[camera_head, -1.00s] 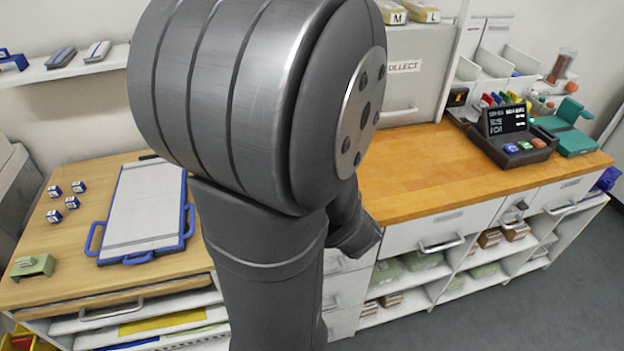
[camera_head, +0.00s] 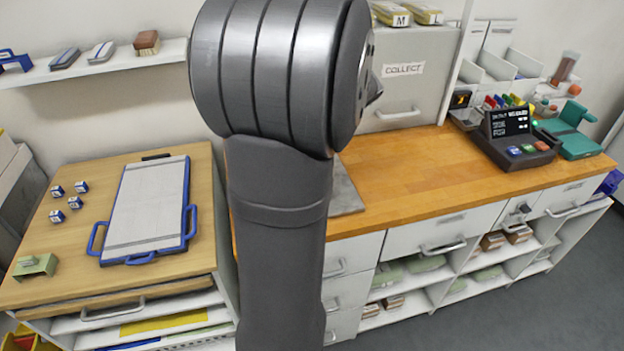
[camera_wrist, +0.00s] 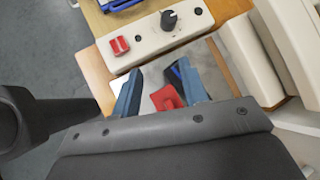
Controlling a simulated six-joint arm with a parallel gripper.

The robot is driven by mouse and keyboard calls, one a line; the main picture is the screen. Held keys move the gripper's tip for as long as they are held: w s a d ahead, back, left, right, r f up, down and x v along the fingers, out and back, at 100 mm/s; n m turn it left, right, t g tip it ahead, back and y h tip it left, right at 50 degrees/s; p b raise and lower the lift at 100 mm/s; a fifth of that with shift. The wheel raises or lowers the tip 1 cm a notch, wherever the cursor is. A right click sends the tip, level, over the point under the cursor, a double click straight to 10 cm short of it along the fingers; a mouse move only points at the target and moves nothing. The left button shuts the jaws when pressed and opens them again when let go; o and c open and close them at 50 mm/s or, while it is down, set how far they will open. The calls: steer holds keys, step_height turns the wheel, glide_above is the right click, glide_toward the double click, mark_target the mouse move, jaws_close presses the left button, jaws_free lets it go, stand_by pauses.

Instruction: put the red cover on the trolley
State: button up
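In the wrist view a small red piece (camera_wrist: 167,97), perhaps the red cover, lies between the two blue fingers of my gripper (camera_wrist: 158,88), closer to the right finger. The fingers stand apart with a gap to the left of the red piece, so my gripper looks open. A grey plate and something white show beneath; the gripper's height above them is unclear. A second red piece (camera_wrist: 119,45) sits on a beige panel (camera_wrist: 155,35). In the head view my arm hides my gripper and the red pieces. I cannot identify a trolley.
The beige panel has a black knob (camera_wrist: 187,17). In the head view a wooden-topped unit (camera_head: 85,225) at left holds a blue-handled board (camera_head: 148,205) and several small boxes. A terminal (camera_head: 515,140) stands at the right of the long counter (camera_head: 410,185). Its middle is clear.

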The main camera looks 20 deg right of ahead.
steer(key=d+r+n+g+h, duration=0.2)
steer(key=d+r+g+h, duration=0.3)
steer(key=d+r+h, duration=0.15)
steer(key=shift+y, duration=0.25)
steer(key=f, duration=1.2)
steer(key=shift+w+a+f, duration=0.15)
steer(key=shift+w+f, duration=0.05)
steer(key=shift+w, duration=0.2)
steer(key=shift+w+a+f, duration=0.1)
steer(key=shift+a+f, duration=0.1)
steer(key=shift+f, duration=0.7)
steer(key=shift+w+a+f, duration=0.1)
steer(key=shift+a+f, duration=0.05)
steer(key=shift+f, duration=0.75)
steer(key=shift+a+f, duration=0.2)
steer(key=shift+f, duration=0.7)
steer(key=shift+c, duration=0.2)
jaws_close()
